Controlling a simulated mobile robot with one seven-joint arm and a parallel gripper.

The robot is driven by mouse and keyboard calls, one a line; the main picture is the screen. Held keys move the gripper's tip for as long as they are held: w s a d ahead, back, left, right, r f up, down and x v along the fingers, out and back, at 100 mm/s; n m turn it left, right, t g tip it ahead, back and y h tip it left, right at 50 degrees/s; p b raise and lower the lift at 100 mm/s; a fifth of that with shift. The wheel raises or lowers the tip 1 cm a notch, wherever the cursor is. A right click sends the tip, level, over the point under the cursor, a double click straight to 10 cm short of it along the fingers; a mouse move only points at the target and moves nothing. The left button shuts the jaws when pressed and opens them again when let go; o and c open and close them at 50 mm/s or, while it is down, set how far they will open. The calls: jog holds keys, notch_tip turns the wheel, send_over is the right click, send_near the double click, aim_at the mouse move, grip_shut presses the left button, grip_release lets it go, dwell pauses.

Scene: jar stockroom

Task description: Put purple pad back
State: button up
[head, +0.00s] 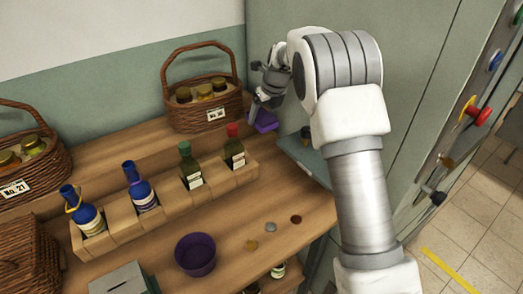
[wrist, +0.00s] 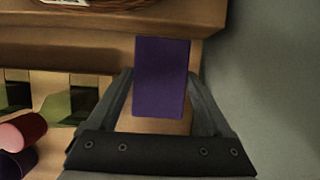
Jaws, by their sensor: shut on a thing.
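The purple pad (head: 266,121) is a flat purple block near the back right of the wooden table. My gripper (head: 257,105) is shut on it and holds it near the table's back step. In the wrist view the purple pad (wrist: 162,78) sits upright in the picture between the two fingers of my gripper (wrist: 160,105). I cannot tell whether the pad touches the surface below it.
A wicker basket (head: 207,113) with jars stands on the back step left of my gripper. A wooden rack (head: 165,205) holds several bottles. A purple bowl (head: 195,255) and coins stand in front. A grey-green cabinet wall (head: 285,25) rises close behind and right.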

jog(key=shift+w+f, duration=0.1)
jog(key=shift+f, duration=0.75)
notch_tip(320, 180, down, 9)
jog(key=shift+r+b, duration=0.1)
jog(key=shift+b, duration=0.5)
jog(key=shift+f, duration=0.2)
jog(key=o, duration=1.1)
